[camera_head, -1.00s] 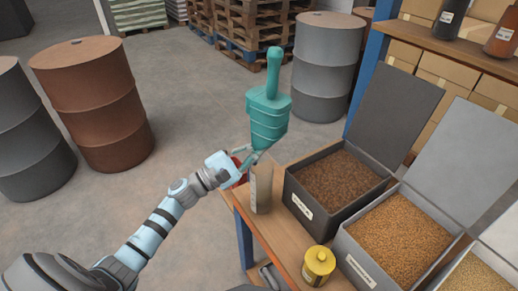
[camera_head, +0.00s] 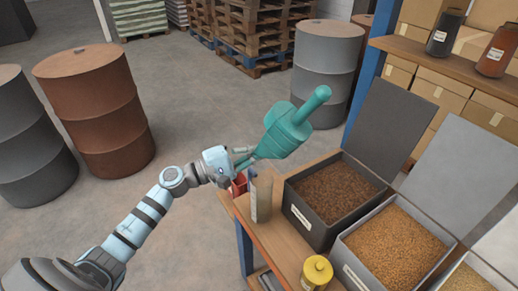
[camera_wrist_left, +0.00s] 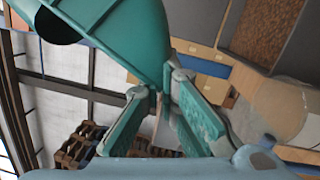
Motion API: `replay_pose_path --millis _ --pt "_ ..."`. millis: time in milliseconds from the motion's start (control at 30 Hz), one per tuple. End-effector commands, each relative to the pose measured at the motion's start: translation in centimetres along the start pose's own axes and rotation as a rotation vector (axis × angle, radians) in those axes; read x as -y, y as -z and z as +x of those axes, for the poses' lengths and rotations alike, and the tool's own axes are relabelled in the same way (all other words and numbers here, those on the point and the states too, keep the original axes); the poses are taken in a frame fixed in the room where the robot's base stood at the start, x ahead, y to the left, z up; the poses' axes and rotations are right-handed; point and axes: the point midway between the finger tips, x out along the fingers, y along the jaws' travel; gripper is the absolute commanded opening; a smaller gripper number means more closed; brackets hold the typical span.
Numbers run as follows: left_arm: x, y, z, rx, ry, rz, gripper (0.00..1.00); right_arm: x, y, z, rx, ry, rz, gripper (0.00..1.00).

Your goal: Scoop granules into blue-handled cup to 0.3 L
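My left gripper (camera_head: 238,158) is shut on a teal scoop (camera_head: 284,136) near its narrow lower end, beside the table's left corner. The scoop is in the air, tilted, its handle pointing up and to the right. In the left wrist view the scoop (camera_wrist_left: 125,35) fills the top, above the two fingers. A dark-brown granule bin (camera_head: 320,222) and a tan granule bin (camera_head: 362,270) stand open on the table. I cannot clearly make out the blue-handled cup; a small blue part shows behind a grey-beige upright container (camera_head: 262,200). My right gripper is not in view.
The wooden table (camera_head: 275,235) also carries a yellow canister (camera_head: 317,271) and a red object (camera_head: 239,186) at its left corner. Raised bin lids (camera_head: 388,128) and a shelf (camera_head: 420,55) stand behind. Drums (camera_head: 95,108) stand on the open floor.

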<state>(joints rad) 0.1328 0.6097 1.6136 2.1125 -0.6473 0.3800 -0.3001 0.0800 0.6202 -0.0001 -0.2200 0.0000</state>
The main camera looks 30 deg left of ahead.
Motion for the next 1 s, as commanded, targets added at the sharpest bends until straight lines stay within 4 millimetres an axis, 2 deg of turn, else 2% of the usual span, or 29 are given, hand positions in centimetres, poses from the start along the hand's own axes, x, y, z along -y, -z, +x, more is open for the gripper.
replay_pose_path --millis 200,300,367,433,500,600,700,767,900,1000 --pt "0.3 0.0 0.0 0.000 0.003 0.003 0.00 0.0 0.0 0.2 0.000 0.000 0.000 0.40" --pt "-0.2 -0.1 0.0 0.000 0.026 0.051 0.00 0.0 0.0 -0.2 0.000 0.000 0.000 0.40" --pt "-1.6 -0.4 0.2 -0.001 0.059 0.115 0.00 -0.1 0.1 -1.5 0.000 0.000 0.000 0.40" --pt "-4.0 -1.2 0.5 0.005 0.099 0.192 0.00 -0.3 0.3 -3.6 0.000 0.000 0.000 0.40" --pt "-6.3 -2.6 1.1 0.018 0.141 0.271 0.00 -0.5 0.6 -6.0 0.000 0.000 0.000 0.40" --pt "-8.8 -4.6 1.9 0.043 0.202 0.388 0.00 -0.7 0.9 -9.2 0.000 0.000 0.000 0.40" --pt "-10.3 -5.6 2.2 0.048 0.264 0.511 0.00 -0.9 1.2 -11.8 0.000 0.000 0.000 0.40" --pt "-11.0 -5.6 2.2 0.034 0.307 0.598 0.00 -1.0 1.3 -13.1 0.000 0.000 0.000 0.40" --pt "-9.9 -3.5 1.2 -0.038 0.417 0.785 0.00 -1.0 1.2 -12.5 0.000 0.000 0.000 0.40" --pt "-9.5 -3.0 1.0 -0.057 0.468 0.873 0.00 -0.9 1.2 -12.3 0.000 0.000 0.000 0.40"
